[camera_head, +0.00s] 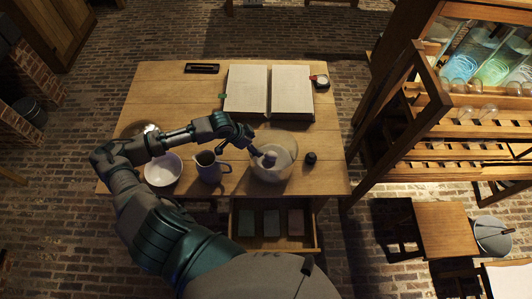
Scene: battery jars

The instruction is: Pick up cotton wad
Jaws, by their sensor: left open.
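A round clear glass vessel (287,171) stands on the table's front right part. A small pale lump, perhaps the cotton wad (270,159), shows inside it; it is too small to be sure. My left gripper (258,152) is open at the vessel's upper left rim, close beside the pale lump. Its fingers partly cover that side, and I cannot tell whether they touch the lump. My right gripper is out of view.
On the table (160,100) stand a white bowl (163,172), a grey-blue pitcher (209,172), an open book (247,90) and a small dark object (311,158). An open drawer (313,236) juts out in front. A wooden rack (420,110) stands at right.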

